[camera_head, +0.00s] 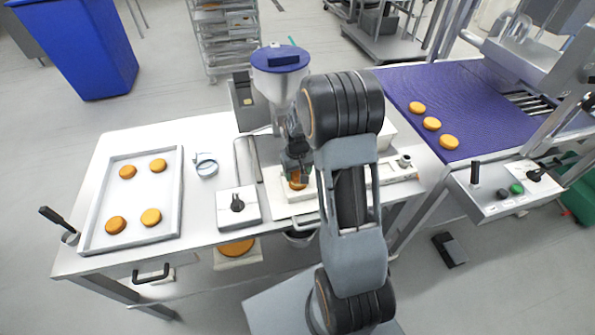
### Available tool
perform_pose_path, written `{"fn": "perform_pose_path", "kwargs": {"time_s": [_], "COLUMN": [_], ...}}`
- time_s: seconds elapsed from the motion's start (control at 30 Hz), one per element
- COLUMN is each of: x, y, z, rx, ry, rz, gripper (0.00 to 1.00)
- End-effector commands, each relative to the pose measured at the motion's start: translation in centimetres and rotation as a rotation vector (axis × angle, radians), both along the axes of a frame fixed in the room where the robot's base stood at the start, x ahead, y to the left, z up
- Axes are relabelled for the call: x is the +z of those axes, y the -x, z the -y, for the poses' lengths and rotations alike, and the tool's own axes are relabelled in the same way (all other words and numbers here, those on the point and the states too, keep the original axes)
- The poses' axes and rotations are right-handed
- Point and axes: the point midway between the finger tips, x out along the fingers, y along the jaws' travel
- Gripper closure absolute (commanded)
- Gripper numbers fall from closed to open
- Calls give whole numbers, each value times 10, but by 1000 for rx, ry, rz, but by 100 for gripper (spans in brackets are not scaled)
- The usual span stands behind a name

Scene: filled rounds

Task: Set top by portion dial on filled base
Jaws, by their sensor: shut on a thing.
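My gripper (300,172) points down at the white board (281,200) under the depositor (281,75), shut on a golden-brown round top (297,184). My arm and fingers cover part of this round. I cannot see a filled base under it, nor tell whether the two touch. The portion dial (237,203) is a black knob on a white box, left of the gripper on the steel table.
A tray (177,205) with several rounds stands at the table's left. A small round dish (206,166) lies between tray and depositor. A purple conveyor (470,95) with three rounds is at the right, with a control box (510,190) in front.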

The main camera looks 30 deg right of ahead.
Motion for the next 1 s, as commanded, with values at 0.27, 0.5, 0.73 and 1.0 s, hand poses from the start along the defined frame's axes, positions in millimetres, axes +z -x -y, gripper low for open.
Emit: {"fn": "perform_pose_path", "kwargs": {"time_s": [0.27, 0.5, 0.73, 1.0], "x": [-4, -7, -10, -12], "y": [0, 0, 0, 0], "z": [0, 0, 0, 0], "rx": [0, 0, 0, 0], "ry": [0, 0, 0, 0], "rz": [0, 0, 0, 0], "gripper": [46, 46, 46, 34]}}
